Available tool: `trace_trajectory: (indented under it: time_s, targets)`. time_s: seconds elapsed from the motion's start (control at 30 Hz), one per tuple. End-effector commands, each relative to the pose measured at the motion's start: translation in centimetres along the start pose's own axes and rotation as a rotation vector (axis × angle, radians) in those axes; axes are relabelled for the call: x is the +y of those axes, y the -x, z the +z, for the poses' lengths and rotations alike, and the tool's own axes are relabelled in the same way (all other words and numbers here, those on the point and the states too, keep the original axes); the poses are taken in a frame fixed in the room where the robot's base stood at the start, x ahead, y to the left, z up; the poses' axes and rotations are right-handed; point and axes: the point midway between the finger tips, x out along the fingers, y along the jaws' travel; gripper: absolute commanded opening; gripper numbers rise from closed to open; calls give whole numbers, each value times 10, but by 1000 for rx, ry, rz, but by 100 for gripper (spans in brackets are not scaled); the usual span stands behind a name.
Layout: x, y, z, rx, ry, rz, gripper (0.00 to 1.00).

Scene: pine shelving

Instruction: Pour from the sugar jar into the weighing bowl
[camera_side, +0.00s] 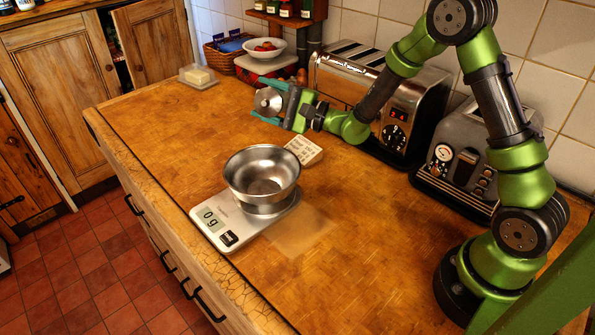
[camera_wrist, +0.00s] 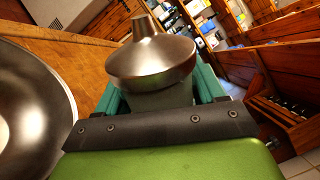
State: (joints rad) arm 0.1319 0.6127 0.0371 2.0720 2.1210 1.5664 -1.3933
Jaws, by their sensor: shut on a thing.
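The sugar jar (camera_side: 268,102) has a round silvery metal top with a narrow spout, clear in the wrist view (camera_wrist: 150,62). My gripper (camera_side: 278,110) is shut on it and holds it above the counter, behind the weighing bowl. In the side view the top faces the camera, so the jar looks tilted; its body is mostly hidden. The weighing bowl (camera_side: 262,172) is shiny steel and sits on a white scale (camera_side: 215,232) reading 0 g. The bowl also shows at the left of the wrist view (camera_wrist: 35,115), apart from the jar. Its visible inside looks empty.
A toaster (camera_side: 397,95) and a grey machine (camera_side: 465,165) stand along the wall. A butter dish (camera_side: 198,77) and a fruit bowl (camera_side: 264,48) are farther back. The counter's left part is clear.

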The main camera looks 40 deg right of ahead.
Motion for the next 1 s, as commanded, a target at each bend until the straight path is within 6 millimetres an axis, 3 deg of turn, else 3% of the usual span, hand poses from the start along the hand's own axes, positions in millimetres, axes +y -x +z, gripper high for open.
trace_trajectory:
  time_s: [1.0]
  targets:
    - [-7,-2,1,-15,82,-3,24]
